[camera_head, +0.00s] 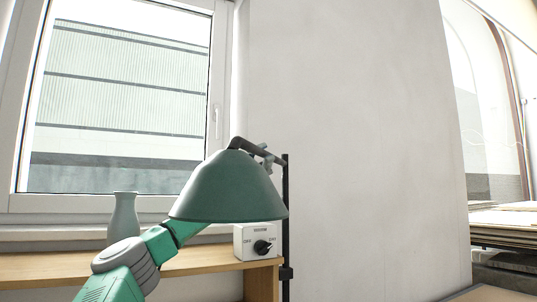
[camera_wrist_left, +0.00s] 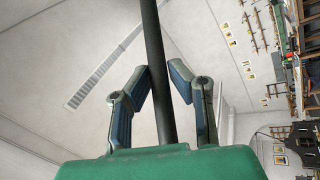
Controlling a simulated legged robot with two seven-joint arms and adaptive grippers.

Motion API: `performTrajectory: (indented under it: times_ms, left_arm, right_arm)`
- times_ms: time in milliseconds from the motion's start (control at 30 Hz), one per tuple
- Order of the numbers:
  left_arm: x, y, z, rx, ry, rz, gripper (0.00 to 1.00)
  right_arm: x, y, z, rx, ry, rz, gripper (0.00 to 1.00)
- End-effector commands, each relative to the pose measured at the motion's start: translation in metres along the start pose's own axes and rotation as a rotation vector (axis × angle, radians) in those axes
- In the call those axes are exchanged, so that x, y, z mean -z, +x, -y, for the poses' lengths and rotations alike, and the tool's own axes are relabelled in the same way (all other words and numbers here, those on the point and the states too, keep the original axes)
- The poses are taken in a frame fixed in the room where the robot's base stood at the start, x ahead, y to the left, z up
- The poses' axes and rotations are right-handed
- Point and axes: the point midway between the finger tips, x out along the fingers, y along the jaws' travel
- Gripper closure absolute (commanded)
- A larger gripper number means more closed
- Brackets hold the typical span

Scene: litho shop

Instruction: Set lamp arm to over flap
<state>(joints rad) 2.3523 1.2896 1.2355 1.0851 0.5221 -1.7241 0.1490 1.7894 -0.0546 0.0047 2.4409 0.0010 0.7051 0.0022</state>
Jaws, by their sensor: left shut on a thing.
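A green lamp shade (camera_head: 228,190) hangs from a short dark lamp arm (camera_head: 252,149) on an upright black post (camera_head: 286,225). In the head view my green left arm comes in from the lower left, and its gripper is mostly hidden behind the shade. In the left wrist view the fingers of my left gripper (camera_wrist_left: 159,75) are shut on a dark rod (camera_wrist_left: 153,30), which looks like the lamp arm. The rod runs up out of that view between the fingers. No flap can be made out. My right gripper is not in view.
A wooden shelf (camera_head: 190,264) under the window carries a grey-green vase (camera_head: 123,216) and a white box with a black knob (camera_head: 258,241). A pale wall (camera_head: 350,130) stands behind the lamp. Stacked boards (camera_head: 505,214) lie at far right.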

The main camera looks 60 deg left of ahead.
Motion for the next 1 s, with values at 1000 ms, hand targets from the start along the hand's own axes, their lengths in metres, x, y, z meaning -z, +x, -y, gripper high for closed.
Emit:
performTrajectory:
  times_ms: [1000]
  left_arm:
    - [0.005,-0.046,-0.001,-0.007,0.002,-0.015,0.64]
  right_arm:
    - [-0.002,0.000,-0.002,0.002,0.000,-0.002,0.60]
